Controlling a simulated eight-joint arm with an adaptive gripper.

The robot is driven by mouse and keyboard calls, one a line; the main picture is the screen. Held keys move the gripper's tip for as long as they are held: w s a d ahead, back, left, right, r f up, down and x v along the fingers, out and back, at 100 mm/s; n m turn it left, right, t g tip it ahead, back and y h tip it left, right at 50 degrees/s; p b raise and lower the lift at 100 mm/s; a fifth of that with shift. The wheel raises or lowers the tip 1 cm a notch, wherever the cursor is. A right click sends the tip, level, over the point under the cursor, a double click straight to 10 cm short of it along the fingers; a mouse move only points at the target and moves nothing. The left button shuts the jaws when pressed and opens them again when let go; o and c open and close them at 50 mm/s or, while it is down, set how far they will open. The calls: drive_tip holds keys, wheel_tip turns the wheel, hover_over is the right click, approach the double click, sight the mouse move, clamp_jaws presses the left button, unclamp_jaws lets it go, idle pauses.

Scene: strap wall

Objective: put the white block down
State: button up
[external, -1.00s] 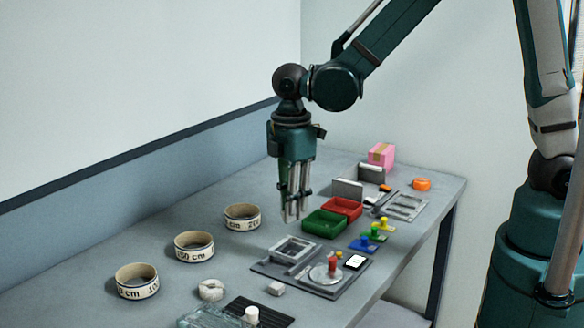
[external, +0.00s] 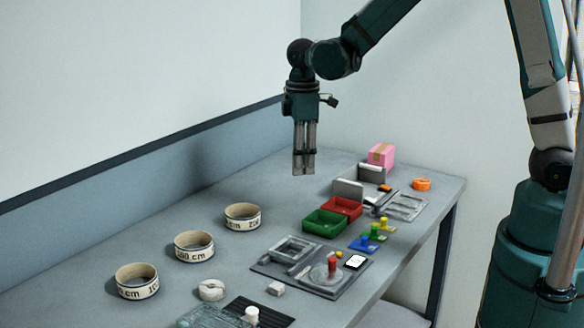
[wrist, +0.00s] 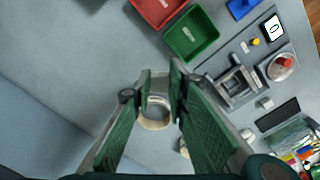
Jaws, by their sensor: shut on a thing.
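My gripper (external: 304,172) hangs pointing down, high above the table, left of the trays. Its fingers look close together in the external view. In the wrist view the fingers of my gripper (wrist: 160,78) reach out over the table. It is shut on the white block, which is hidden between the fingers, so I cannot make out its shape. A separate small pale block (external: 276,288) lies on the table, left of the grey fixture plate.
Several cream lettered rings (external: 194,247) stand on the left of the table. A green tray (external: 324,223) and a red tray (external: 341,208) stand right of my gripper. A grey fixture plate (external: 270,270) lies in front. The table between the rings and trays is bare.

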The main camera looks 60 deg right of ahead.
drive_tip(key=w+d+r+m+p, duration=0.15)
drive_tip(key=d+m, duration=0.35)
drive_tip(key=d, duration=1.8)
drive_tip(key=s+d+r+m, duration=0.1)
drive_tip(key=s+d+m, duration=0.1)
drive_tip(key=d, duration=1)
drive_tip(key=s+d+r+m+p, duration=0.1)
drive_tip(key=s+d+m, duration=0.1)
drive_tip(key=d, duration=1)
drive_tip(key=shift+s+r, duration=0.4)
drive_tip(key=shift+s, duration=0.4)
hover_over(383, 149)
drive_tip(key=shift+d+f, duration=0.2)
drive_tip(key=shift+f, duration=2.9)
drive_tip(key=shift+f, duration=0.15)
drive_tip(key=shift+f, duration=1.75)
drive_tip(key=shift+f, duration=0.2)
